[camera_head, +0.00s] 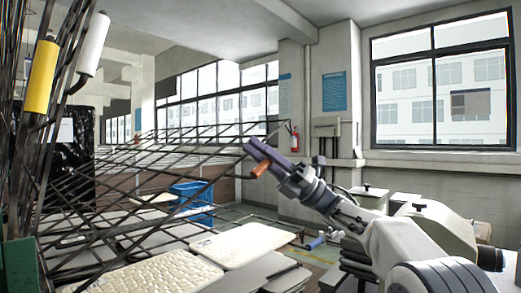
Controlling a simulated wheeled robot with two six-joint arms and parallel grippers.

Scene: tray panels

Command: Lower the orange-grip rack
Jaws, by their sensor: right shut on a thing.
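The orange-grip rack (150,178) is a dark wire mesh panel reaching from the left side toward the middle, lying close to level. Its orange grip (261,169) is at its right end. My right gripper (257,155), with purple-grey fingers, is at this grip and shut on it, partly covering it. My left gripper is not in view.
Raised bars at the left carry a yellow grip (41,76) and a white grip (93,43). Below are cream pads (245,244) on lower panels and a blue grip (316,243). A blue crate (205,195) stands behind the mesh.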

